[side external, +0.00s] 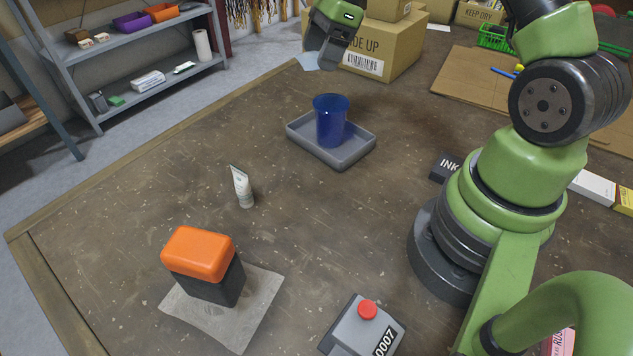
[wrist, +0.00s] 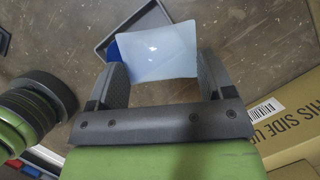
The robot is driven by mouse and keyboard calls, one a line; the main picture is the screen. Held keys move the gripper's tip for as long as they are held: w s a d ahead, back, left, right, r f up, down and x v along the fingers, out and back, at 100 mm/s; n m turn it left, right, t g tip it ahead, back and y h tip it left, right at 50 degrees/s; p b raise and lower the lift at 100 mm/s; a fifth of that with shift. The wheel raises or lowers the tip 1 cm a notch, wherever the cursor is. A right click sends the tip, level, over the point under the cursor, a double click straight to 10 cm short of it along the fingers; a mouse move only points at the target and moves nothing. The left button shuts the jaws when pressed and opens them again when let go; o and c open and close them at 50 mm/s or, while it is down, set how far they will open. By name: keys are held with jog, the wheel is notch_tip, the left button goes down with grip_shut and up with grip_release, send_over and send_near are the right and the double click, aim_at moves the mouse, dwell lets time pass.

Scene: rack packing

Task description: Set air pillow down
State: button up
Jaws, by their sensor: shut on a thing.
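The air pillow (wrist: 155,48) is a pale blue, shiny, roughly square pouch between the two fingers of my gripper (wrist: 160,65) in the wrist view. My gripper is shut on it. In the side view my gripper (side external: 326,58) is at the top centre, in front of a cardboard box, and a pale blue patch (side external: 306,61) beside the fingers looks like the pillow. A blue cup (side external: 331,120) stands upright in a grey tray (side external: 358,155), below and nearer the camera than my gripper. In the wrist view the pillow partly hides the cup (wrist: 113,50) and tray.
Cardboard boxes (side external: 385,48) stand behind my gripper. A small white tube (side external: 241,187) stands left of the tray. An orange-topped dark block (side external: 198,254) sits on a grey cloth at the front left. A grey box with a red button (side external: 367,309) is at the front. The table between is clear.

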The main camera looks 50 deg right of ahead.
jog(key=a+n+g, duration=0.1)
jog(key=a+n, duration=0.1)
jog(key=s+a+n+g, duration=0.1)
jog(key=a+n, duration=0.1)
jog(key=a, duration=0.1)
jog(key=s+a+n, duration=0.1)
jog(key=a+n, duration=0.1)
jog(key=shift+a+n+g+y, duration=0.4)
jog(key=n+g+h, duration=0.4)
jog(key=n+h, duration=0.1)
jog(key=n, duration=1.3)
send_over(316, 222)
jog(key=w, duration=0.1)
jog(key=f, duration=0.9)
jog(key=shift+w+f, duration=0.2)
jog(key=shift+f, duration=2.4)
jog(key=shift+f, duration=0.1)
jog(key=o, duration=0.9)
jog(key=shift+o, duration=0.2)
jog(key=shift+w, duration=0.1)
